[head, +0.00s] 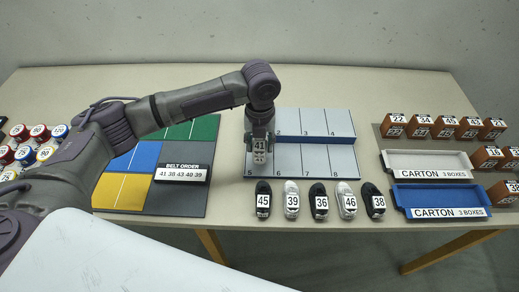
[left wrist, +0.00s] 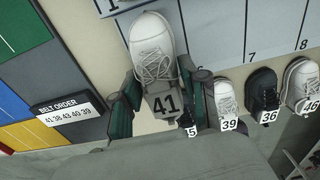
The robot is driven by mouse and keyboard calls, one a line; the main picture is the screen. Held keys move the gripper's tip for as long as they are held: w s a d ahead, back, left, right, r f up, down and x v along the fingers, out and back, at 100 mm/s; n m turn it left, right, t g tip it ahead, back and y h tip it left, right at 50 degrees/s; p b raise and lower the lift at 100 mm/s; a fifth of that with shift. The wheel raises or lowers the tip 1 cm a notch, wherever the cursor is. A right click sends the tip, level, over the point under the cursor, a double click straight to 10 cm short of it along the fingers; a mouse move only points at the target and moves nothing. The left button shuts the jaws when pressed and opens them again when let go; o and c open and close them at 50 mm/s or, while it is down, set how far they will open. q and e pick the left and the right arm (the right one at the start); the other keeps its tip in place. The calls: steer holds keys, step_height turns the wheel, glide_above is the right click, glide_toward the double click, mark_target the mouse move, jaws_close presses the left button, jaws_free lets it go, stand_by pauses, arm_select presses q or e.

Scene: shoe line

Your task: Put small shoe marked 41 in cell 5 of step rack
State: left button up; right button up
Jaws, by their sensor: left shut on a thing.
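The small shoe marked 41 (left wrist: 152,45) is white and grey with laces, and its tag faces the wrist camera. My left gripper (head: 260,143) is shut on this shoe, with a finger on each side in the left wrist view (left wrist: 160,105). In the head view the shoe (head: 260,157) is over the front-left part of the step rack (head: 300,158), near cell 5. I cannot tell whether it touches the rack. The rack has a raised back row and a lower front row with printed numbers 5 to 8. My right gripper is not in view.
A row of shoes tagged 45 (head: 263,200), 39 (head: 291,200), 36 (head: 319,200), 46 and 38 stands in front of the rack. A coloured mat (head: 130,190) with a belt order sign (head: 181,173) lies left. White (head: 428,160) and blue (head: 440,198) cartons stand right.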

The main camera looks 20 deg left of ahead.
mark_target(260, 141)
arm_select(q)
step_height(260, 141, down, 3)
steer(key=shift+f+p, duration=0.2)
steer(key=shift+p, duration=0.15)
steer(key=shift+f, duration=0.3)
steer(key=shift+f, duration=0.1)
steer(key=o, duration=1.1)
steer(key=shift+o, duration=0.2)
step_height(260, 141, up, 12)
steer(key=shift+r+b, duration=0.15)
steer(key=shift+b, duration=0.7)
